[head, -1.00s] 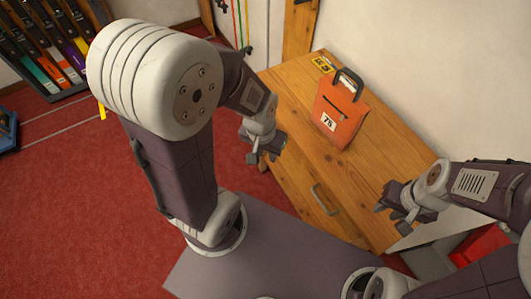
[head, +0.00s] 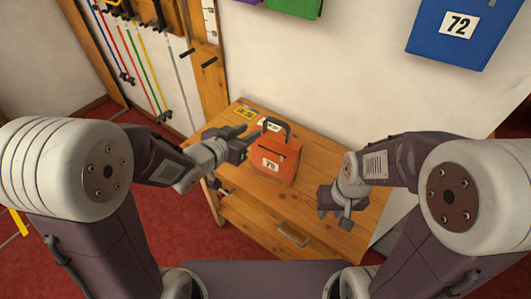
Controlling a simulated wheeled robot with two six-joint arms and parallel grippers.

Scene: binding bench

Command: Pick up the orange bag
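The orange bag (head: 284,162) stands on the wooden bench top, with a dark grey handle on top and a white label that seems to read 75. My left gripper (head: 246,142) is just left of the bag, near its handle, with its fingers apart and nothing visible between them. I see no grip on the bag. My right gripper (head: 335,218) hangs over the front right of the bench, clear of the bag, with its fingers apart and empty.
The wooden bench (head: 325,180) has free room right of the bag. A yellow tag (head: 244,112) lies at its back left. A blue bag marked 72 (head: 465,32) and a green bag (head: 295,5) hang on the wall. Coloured cords (head: 140,75) hang at left.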

